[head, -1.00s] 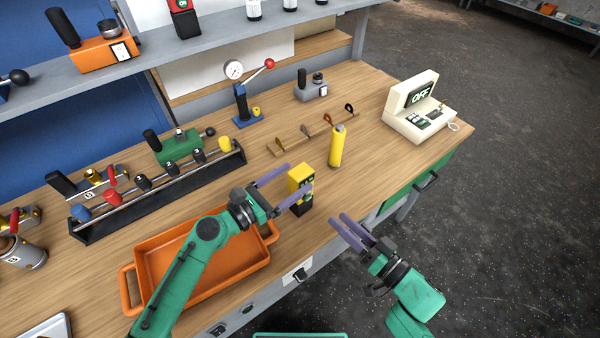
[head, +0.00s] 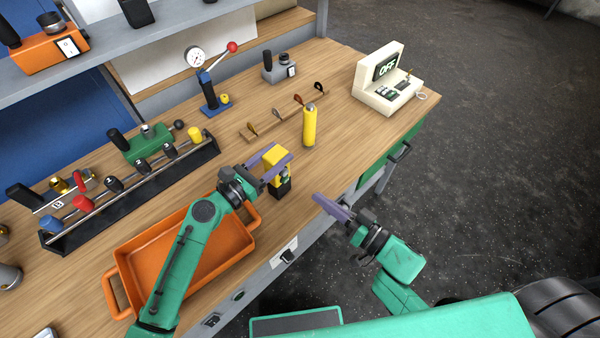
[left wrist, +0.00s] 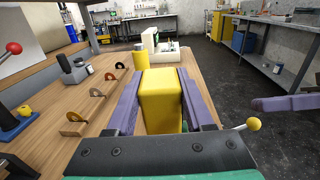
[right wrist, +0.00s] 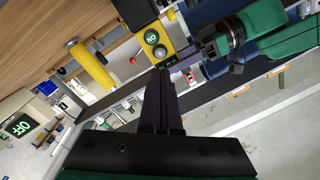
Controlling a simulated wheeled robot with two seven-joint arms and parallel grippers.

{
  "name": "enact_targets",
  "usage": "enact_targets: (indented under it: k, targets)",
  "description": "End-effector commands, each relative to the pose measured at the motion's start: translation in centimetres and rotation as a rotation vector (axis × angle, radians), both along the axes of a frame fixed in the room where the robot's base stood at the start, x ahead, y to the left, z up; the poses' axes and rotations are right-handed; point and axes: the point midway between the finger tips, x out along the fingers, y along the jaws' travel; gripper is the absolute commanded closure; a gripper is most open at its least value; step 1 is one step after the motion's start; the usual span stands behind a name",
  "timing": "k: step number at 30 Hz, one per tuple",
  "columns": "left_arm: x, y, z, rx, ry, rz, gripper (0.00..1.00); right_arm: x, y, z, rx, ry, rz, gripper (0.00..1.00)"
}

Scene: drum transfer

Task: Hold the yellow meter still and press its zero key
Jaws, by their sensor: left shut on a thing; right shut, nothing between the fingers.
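The yellow meter (head: 276,154) stands upright on the bench near its front edge, with a dark lower part. My left gripper (head: 274,163) is shut on it, a finger on each side; the left wrist view shows its yellow body (left wrist: 162,95) between the purple fingers.
An orange tray (head: 113,290) lies left of the meter under my left arm. A yellow cylinder (head: 309,126) stands behind right, beside a wooden rack of hooks (head: 266,127). A cream device reading OFF (head: 372,94) stands farther right. A tool rail (head: 130,190) runs behind the tray.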

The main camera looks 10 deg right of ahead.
Motion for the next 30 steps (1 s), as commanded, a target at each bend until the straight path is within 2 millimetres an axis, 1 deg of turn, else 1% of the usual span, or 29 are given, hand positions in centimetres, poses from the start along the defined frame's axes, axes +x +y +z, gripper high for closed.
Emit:
enact_targets:
  k: [2,7,10,16,19,30]
  targets:
    - [0.0,0.0,0.0,0.001,0.001,0.000,1.00,-0.1,-0.1,0.0,-0.068,-0.059,-0.001,1.00]
    - [0.0,0.0,-0.1,0.001,0.001,0.000,1.00,-0.4,-0.3,0.0,-0.339,-0.297,0.000,1.00]
    - [0.0,0.0,-0.1,0.001,0.001,0.000,1.00,-0.4,-0.3,0.0,-0.441,-0.386,0.000,1.00]
    - [0.0,0.0,-0.1,0.001,0.001,0.000,1.00,1.9,1.6,0.1,-0.464,-0.412,-0.001,1.00]
    - [0.0,0.0,-0.1,0.001,0.001,0.000,1.00,2.8,2.4,0.0,-0.464,-0.410,0.000,1.00]
    - [0.0,0.0,-0.1,0.002,0.001,0.000,1.00,3.0,2.6,0.0,-0.463,-0.406,0.000,1.00]
